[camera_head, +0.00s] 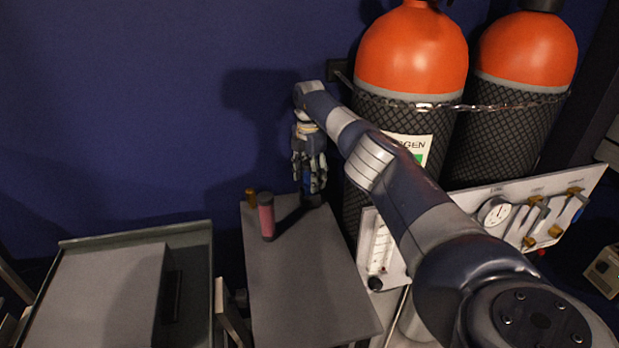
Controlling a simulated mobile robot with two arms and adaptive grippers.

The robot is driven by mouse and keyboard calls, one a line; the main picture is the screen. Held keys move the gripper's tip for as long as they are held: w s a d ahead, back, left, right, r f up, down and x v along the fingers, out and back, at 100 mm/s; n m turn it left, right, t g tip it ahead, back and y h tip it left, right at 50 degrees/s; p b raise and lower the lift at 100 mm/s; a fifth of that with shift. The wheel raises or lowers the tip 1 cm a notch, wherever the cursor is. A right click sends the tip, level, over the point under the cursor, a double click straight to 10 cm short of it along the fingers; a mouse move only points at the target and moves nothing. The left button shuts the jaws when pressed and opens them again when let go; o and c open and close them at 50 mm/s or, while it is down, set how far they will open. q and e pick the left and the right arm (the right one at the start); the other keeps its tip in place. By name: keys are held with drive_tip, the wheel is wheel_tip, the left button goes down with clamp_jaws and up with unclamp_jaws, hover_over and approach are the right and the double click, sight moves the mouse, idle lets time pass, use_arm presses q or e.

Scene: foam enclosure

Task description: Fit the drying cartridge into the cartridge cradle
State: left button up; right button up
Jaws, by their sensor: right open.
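A pink cylinder with dark ends, which looks like the drying cartridge (266,217), stands upright on the grey bench top near its back left. My right gripper (311,188) points down over the back edge of the bench, to the right of the pink cylinder and apart from it. Its fingers are open. A small dark block (312,201) sits right below the fingertips; whether it is the cradle I cannot tell, as the fingers partly cover it. Something blue shows between the fingers, too small to make out. My left gripper is not in view.
A short brass piece (251,197) stands behind the pink cylinder. The grey bench top (305,285) is clear toward the front. A tray (210,262) with a grey box (95,295) is at left. Two orange-topped gas cylinders (412,55) and a gauge panel (490,225) stand at right.

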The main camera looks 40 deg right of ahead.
wheel_tip(320, 180, up, 7)
drive_tip(key=shift+r, duration=0.1)
idle(0.7)
